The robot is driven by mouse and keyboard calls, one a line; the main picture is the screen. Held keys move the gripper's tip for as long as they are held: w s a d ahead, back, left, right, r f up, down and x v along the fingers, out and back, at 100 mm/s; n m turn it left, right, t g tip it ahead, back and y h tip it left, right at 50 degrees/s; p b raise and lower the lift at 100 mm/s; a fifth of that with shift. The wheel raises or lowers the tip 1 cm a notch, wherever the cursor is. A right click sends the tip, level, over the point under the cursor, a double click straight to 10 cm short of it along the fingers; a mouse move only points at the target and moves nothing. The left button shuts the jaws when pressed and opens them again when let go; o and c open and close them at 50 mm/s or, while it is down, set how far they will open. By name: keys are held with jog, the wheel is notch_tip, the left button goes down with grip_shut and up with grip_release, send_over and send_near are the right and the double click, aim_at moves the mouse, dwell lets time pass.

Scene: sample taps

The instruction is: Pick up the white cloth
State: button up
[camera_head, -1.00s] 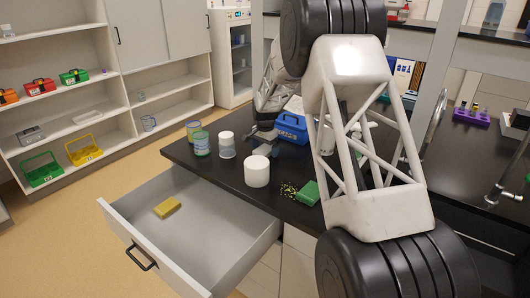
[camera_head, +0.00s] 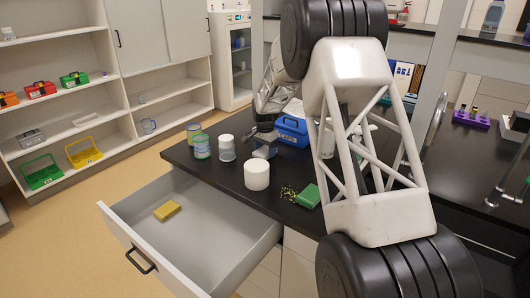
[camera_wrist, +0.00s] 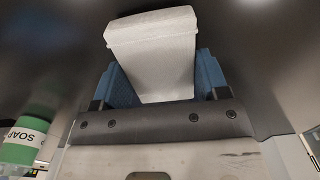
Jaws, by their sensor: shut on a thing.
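My gripper (camera_head: 264,145) is over the back part of the black worktop, left of the blue toolbox and partly hidden by my own arm. In the head view the cloth is too small to make out clearly at the gripper.
A white cylinder (camera_head: 257,176), a white-lidded jar (camera_head: 226,148) and a green can (camera_head: 201,147) stand near the gripper. The blue toolbox (camera_head: 292,131) is to its right. A green sponge (camera_head: 307,196) lies beside crumbs (camera_head: 288,193). The open drawer (camera_head: 225,245) holds a yellow sponge (camera_head: 167,210).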

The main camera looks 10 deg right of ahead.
aim_at(265, 150)
notch_tip(265, 150, up, 9)
jog(key=shift+r, duration=0.15)
dwell(0.4)
dwell(0.6)
